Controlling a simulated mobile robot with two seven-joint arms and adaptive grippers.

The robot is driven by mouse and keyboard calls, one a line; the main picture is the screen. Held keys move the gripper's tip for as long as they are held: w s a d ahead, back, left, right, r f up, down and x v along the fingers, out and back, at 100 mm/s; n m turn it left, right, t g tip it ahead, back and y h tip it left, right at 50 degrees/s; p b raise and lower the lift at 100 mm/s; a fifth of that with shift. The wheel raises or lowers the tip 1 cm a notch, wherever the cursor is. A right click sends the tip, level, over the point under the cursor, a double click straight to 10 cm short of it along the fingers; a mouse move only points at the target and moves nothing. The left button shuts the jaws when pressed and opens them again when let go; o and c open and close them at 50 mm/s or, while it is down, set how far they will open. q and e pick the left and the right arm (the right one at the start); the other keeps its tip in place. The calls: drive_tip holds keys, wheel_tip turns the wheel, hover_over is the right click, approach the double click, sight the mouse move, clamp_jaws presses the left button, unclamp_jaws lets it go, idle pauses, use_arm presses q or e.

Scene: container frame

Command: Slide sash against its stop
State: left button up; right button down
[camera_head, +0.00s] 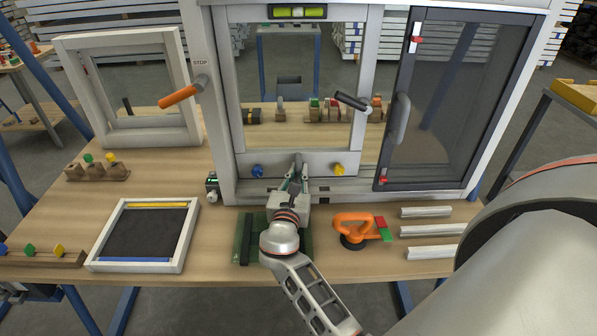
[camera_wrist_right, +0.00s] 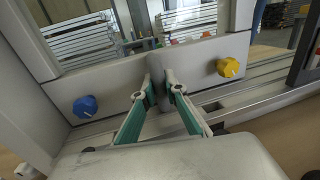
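The word STOP (camera_head: 200,62) is printed on the left jamb. My right gripper (camera_head: 297,181) is at the handle; in the right wrist view its fingers (camera_wrist_right: 160,88) stand close on both sides of the handle (camera_wrist_right: 157,68) and appear closed on it. My left gripper is not in view.
An orange lever (camera_head: 178,96) and a black lever (camera_head: 352,101) stick out above. A dark screened panel (camera_head: 455,100) fills the right side. On the bench lie an orange suction lifter (camera_head: 352,228), pale strips (camera_head: 428,231) and a small framed panel (camera_head: 187,236).

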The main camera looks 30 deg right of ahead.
sight(316, 163)
drive_tip(key=shift+s+d, duration=0.15)
drive_tip(key=shift+d, duration=0.1)
drive_tip(key=s+d+p, duration=0.2)
drive_tip(key=d, duration=0.1)
drive_tip(key=shift+d+r, duration=0.1)
drive_tip(key=shift+r, duration=0.05)
drive_tip(key=shift+s+d, duration=0.1)
drive_tip(key=shift+d, duration=0.15)
drive_tip(key=shift+a, duration=0.1)
drive_tip(key=c, duration=2.5)
unclamp_jaws()
drive_tip(key=shift+a, duration=0.1)
drive_tip(key=shift+o, duration=0.8)
drive_tip(key=shift+f, duration=0.2)
drive_tip(key=v, duration=0.7)
